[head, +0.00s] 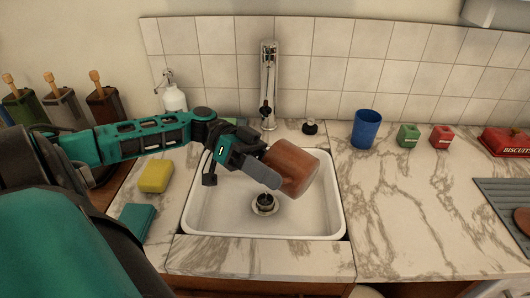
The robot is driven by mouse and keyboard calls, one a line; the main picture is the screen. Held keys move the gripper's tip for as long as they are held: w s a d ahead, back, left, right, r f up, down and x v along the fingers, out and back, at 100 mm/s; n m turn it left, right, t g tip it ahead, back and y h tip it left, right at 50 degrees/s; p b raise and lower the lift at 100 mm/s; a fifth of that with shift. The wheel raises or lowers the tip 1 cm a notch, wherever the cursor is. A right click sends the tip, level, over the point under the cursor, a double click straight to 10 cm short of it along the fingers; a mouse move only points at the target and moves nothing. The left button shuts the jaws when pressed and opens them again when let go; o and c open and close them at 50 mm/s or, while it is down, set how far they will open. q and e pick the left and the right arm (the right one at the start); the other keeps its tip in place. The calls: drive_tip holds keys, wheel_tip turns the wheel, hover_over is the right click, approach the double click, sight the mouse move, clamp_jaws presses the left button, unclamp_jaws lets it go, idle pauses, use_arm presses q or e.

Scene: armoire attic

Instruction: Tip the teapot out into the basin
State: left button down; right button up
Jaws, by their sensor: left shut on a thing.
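The teapot (294,165) shows as a reddish-brown rounded body, tilted well over on its side above the white basin (335,225). No spout or lid can be made out, and its handle side is hidden by my gripper. My left gripper (262,168) reaches in from the left and is shut on the teapot, holding it over the right half of the basin. The basin's drain (264,203) shows below it. No poured contents are visible. My right gripper is not in view.
A tap (268,90) stands behind the basin. A soap bottle (174,98), yellow sponge (156,176) and teal block (136,221) are on the left. A blue cup (366,129), green box (408,135), red box (442,136) and biscuit tin (508,143) line the right back.

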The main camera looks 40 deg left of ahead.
use_arm(q)
drive_tip(key=shift+a+r+h, duration=0.3)
drive_tip(key=shift+a+h, duration=0.05)
drive_tip(key=shift+h, duration=0.25)
drive_tip(key=shift+a+r+h+b, duration=0.1)
drive_tip(key=shift+a+h+b, duration=0.2)
drive_tip(key=shift+h, duration=0.2)
idle(0.4)
drive_tip(key=shift+a+h+b, duration=0.2)
drive_tip(key=shift+h+b, duration=0.1)
drive_tip(key=shift+a+r+h+b, duration=0.15)
drive_tip(key=shift+a+h+b, duration=0.2)
drive_tip(key=shift+h+b, duration=0.15)
drive_tip(key=d+y+p, duration=0.2)
drive_tip(key=y, duration=0.1)
drive_tip(key=shift+f, duration=0.4)
drive_tip(key=shift+d+y, duration=0.1)
drive_tip(key=shift+y, duration=0.2)
